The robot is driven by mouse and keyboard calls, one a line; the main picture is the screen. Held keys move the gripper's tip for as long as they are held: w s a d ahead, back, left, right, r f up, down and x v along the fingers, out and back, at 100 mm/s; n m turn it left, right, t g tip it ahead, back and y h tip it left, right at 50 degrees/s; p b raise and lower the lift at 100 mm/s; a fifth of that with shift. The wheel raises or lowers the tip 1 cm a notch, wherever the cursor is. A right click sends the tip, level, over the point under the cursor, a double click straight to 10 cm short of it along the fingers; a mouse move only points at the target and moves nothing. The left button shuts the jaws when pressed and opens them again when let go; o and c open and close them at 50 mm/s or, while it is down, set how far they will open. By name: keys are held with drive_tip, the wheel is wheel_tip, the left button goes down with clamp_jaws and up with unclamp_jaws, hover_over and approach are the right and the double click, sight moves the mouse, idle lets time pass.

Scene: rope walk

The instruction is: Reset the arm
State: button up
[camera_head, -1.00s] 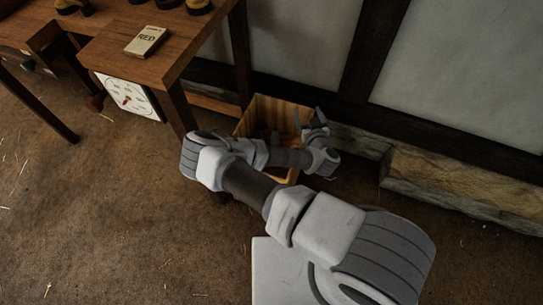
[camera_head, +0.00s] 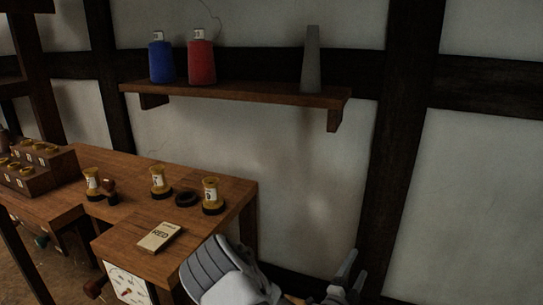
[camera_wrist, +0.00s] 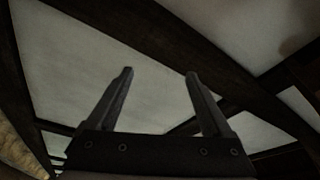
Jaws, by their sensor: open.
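My gripper (camera_wrist: 160,75) is open and empty. In the wrist view its two dark fingers stand apart, with only pale wall panels and dark beams behind them. In the head view my gripper (camera_head: 351,272) shows low in the picture, right of the table and in front of the wall. My grey and white arm enters at the bottom edge, beside the near end of the table. Most of the arm is cut off below the picture.

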drive_tip(key=s+d+r+m+g+h, duration=0.2)
drive_tip(key=s+d+r+m+g, duration=0.3)
drive_tip(key=m, duration=0.5)
drive_tip(key=s+d+r+m+g+h, duration=0.35)
drive_tip(key=s+m+g, duration=0.2)
drive_tip(key=m, duration=0.45)
drive_tip(key=s+a+r+m+g+y, duration=0.2)
drive_tip(key=s+m+g+y, duration=0.15)
drive_tip(key=s+m, duration=0.35)
drive_tip(key=s+a+r+m+g+y, duration=0.15)
drive_tip(key=s+m+y, duration=0.25)
drive_tip(key=m, duration=0.5)
drive_tip(key=s+a+r+m+t+y, duration=0.65)
drive_tip(key=a+r+m+y, duration=0.35)
drive_tip(key=a+m, duration=0.5)
wheel_tip(320, 180, up, 20)
drive_tip(key=m+g+p, duration=0.1)
drive_tip(key=p, duration=1.8)
drive_tip(key=shift+s+d+r+h, duration=0.25)
drive_tip(key=shift+s+d+h, duration=0.05)
drive_tip(key=shift+s+d, duration=0.15)
